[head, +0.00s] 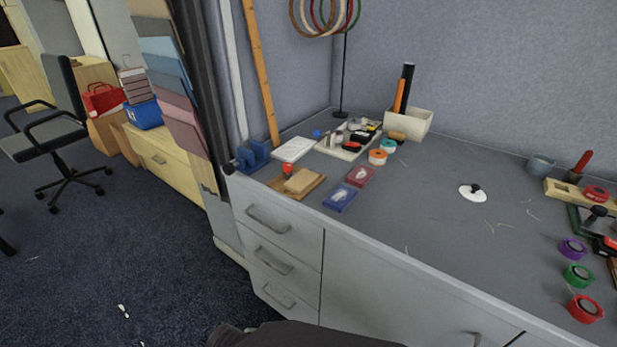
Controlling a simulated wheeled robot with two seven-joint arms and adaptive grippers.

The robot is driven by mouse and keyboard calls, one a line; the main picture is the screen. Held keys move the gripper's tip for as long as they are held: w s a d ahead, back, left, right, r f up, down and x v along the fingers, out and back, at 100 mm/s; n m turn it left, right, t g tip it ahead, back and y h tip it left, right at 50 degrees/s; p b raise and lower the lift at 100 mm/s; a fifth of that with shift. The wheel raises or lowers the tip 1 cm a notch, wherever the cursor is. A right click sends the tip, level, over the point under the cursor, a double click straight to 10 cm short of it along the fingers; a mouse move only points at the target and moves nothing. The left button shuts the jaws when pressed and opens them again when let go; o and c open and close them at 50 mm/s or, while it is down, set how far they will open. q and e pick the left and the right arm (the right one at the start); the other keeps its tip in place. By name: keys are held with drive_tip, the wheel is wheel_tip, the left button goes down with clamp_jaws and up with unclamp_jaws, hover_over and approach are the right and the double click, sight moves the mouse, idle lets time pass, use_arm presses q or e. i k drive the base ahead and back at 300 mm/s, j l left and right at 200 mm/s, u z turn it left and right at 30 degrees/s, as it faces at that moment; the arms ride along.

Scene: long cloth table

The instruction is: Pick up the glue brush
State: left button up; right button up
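I cannot pick out a glue brush with certainty. A red handle (582,160) stands tilted in a small dark pot (573,176) at the back right of the grey table; its lower end is hidden in the pot. A white disc (472,196) with a dark knob lies alone right of the table's middle. Neither of my grippers is in view. Only a dark rounded part, probably mine, shows at the bottom edge.
A white tray (321,148) of small items and a white bin (422,123) stand at the back. Tape rolls, one of them red (585,309), line the right edge. A wooden board (282,184) lies at the left. The table's middle front is clear.

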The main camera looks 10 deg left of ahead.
sight(587, 156)
drive_tip(key=z, duration=1.25)
drive_tip(key=l+z, duration=0.2)
drive_tip(key=i+l+z, duration=0.2)
drive_tip(key=l, duration=0.15)
drive_tip(key=k, duration=0.1)
